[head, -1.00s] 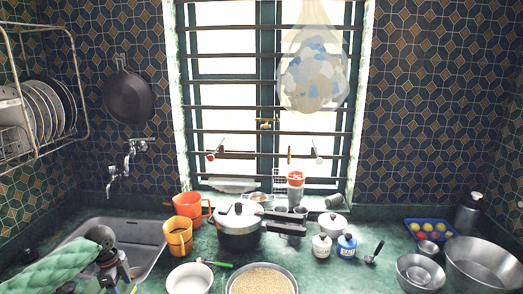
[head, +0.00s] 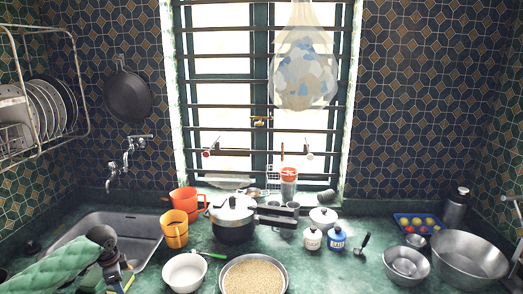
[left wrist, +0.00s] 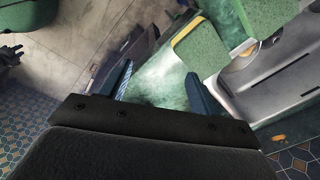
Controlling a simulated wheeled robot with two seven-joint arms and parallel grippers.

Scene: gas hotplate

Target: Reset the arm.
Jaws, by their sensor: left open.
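My left arm, in a green quilted sleeve, comes in at the lower left of the head view. My left gripper (head: 117,275) points down at the counter's front, in front of the sink. In the left wrist view, the gripper (left wrist: 160,87) has its two dark fingers spread apart, with nothing between them but green counter surface seen beyond. A green and yellow sponge-like block (left wrist: 202,48) lies past the right finger, beside the sink (left wrist: 275,85), apart from the fingers.
The counter holds an orange mug (head: 174,228), a pressure cooker (head: 232,222), a white bowl (head: 185,273), a pan of grain (head: 253,275) and steel bowls (head: 468,262). A dish rack (head: 45,100) hangs at left. Bare counter shows right of the grain pan.

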